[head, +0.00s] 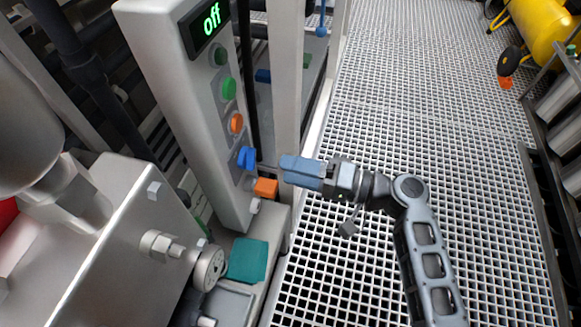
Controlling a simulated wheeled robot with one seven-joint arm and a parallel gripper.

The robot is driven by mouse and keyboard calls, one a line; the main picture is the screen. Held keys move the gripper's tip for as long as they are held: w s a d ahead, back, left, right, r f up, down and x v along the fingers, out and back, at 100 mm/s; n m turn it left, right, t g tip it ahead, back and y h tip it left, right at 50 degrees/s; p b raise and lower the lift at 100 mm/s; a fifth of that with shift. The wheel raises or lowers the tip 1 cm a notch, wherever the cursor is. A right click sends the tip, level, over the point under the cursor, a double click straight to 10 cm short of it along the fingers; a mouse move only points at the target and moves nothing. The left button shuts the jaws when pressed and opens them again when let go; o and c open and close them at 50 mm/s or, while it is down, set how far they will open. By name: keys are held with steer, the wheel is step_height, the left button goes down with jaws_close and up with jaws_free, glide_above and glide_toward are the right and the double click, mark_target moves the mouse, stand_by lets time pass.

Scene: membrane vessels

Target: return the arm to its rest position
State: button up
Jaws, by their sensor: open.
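My arm (425,250) reaches in from the lower right, over the grating, and points left. My gripper (272,167) is at its end, in front of the grey control box (185,100). Its tip is close to the blue knob (246,158) on the box; I cannot tell whether they touch. The jaws are open, but the gap between them is hard to make out. I see nothing held in them.
The box's display (208,20) reads "off", above green buttons (228,88) and an orange one (236,123). An orange block (265,187) sits just below my gripper. A white post (286,90) stands behind it.

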stand_by(0.3)
steer(key=s+d+f+m+t+h, duration=0.2)
steer(key=s+d+f+h, duration=0.35)
steer(key=s, duration=0.25)
steer(key=s+d+f+m+t+h, duration=0.1)
steer(key=s+d+f+t+h, duration=0.1)
steer(key=s+d+f+h, duration=0.45)
steer(key=s+d+r+h, duration=0.2)
steer(key=s, duration=0.8)
steer(key=s+d+r+n+t+h, duration=0.2)
steer(key=s+r, duration=0.3)
steer(key=r, duration=0.5)
steer(key=s+d+r+n+t+h, duration=0.1)
steer(key=s+d+r+n+t, duration=0.15)
steer(key=s+r, duration=0.5)
step_height(320, 180, up, 16)
steer(key=w+p, duration=0.2)
steer(key=p, duration=1.2)
steer(key=shift+a, duration=0.4)
